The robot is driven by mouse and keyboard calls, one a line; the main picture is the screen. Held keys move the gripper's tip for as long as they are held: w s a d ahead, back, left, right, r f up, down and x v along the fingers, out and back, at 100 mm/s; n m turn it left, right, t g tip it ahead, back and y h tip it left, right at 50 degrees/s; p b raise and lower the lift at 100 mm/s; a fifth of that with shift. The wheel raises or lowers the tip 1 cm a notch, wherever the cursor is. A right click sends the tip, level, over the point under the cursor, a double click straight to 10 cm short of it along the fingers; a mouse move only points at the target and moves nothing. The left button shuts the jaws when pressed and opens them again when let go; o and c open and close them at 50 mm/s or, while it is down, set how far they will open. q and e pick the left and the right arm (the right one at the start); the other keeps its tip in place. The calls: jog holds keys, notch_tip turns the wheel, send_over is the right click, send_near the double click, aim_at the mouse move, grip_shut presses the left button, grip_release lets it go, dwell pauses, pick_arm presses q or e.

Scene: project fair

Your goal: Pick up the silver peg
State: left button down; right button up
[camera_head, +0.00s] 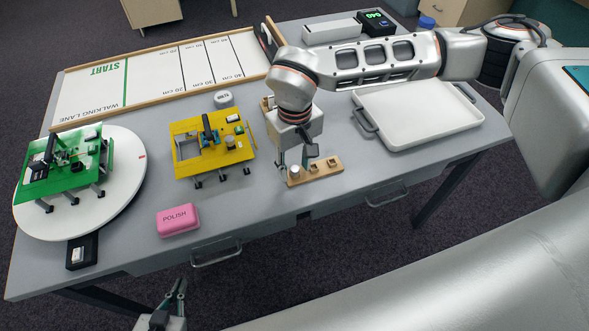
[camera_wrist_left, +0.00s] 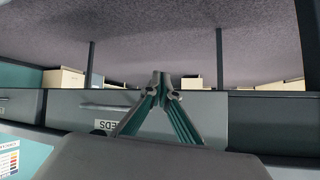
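A wooden peg block (camera_head: 325,172) stands on the table in the head view, below my right gripper. A pale, silver-looking peg (camera_head: 295,172) stands at its left end; its material is hard to tell at this size. My right gripper (camera_head: 293,164) points down at this end of the block, its fingers apart on either side near the peg. The gripper partly hides the block. My left gripper (camera_head: 173,287) is low, in front of the table edge. In the left wrist view its fingertips (camera_wrist_left: 162,76) meet, with nothing between them.
A yellow stand (camera_head: 190,132) is left of the block, and a white tray (camera_head: 420,135) is to its right. A pink polish box (camera_head: 178,219) lies near the front edge. A green model (camera_head: 50,180) sits on a white turntable (camera_head: 125,190). A walking lane (camera_head: 150,80) fills the back.

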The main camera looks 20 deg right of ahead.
aim_at(295, 169)
jog(key=c, duration=0.9)
notch_tip(295, 169, up, 20)
jog(key=shift+r+p, duration=0.1)
jog(key=shift+p, duration=0.7)
